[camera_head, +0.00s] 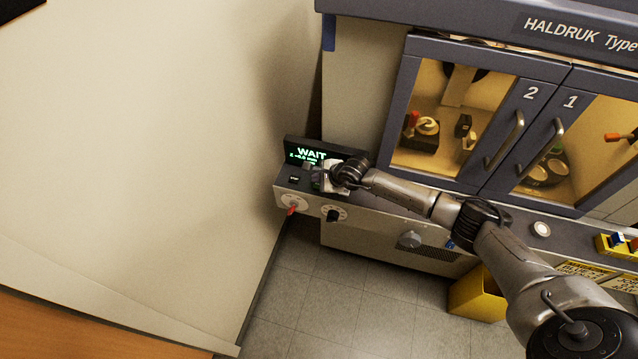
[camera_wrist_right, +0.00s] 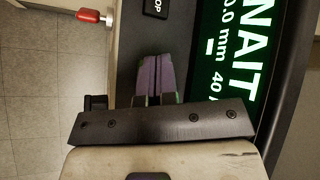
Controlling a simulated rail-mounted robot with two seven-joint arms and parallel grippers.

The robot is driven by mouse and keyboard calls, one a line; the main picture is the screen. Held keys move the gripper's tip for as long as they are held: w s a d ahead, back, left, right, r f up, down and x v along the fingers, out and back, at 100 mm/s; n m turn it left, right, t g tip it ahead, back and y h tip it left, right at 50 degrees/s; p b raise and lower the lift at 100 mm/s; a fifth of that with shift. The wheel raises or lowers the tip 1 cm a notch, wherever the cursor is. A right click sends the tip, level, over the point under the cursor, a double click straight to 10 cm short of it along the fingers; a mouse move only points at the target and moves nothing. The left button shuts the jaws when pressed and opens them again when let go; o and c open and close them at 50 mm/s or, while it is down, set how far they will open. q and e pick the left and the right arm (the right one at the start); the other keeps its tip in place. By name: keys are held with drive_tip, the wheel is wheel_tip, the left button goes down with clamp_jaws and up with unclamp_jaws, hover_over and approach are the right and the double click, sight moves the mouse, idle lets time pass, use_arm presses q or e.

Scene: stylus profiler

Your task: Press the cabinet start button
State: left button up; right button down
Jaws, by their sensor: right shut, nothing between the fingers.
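The cabinet's control panel (camera_head: 282,186) is at its left end, with a lit green display (camera_head: 311,153) reading WAIT; the display also shows in the right wrist view (camera_wrist_right: 228,60). A dark key (camera_head: 294,179) sits on the panel left of my right gripper (camera_head: 316,180). In the right wrist view a black key ending in "OP" (camera_wrist_right: 157,7) lies just beyond the fingertips. My right gripper (camera_wrist_right: 158,60) is shut and empty, its fingers together, over the panel below the display. No start button can be made out; the gripper covers part of the panel. My left gripper is not in view.
A red-handled switch (camera_head: 292,209) and a black knob (camera_head: 333,214) are on the panel front. Glass doors (camera_head: 518,90) stand behind my arm. A yellow bin (camera_head: 476,298) is on the floor.

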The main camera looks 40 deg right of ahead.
drive_tip(key=shift+r, duration=0.1)
drive_tip(key=shift+r+p, duration=0.5)
wheel_tip(320, 180, up, 4)
drive_tip(key=p, duration=0.3)
drive_tip(key=shift+f, duration=0.1)
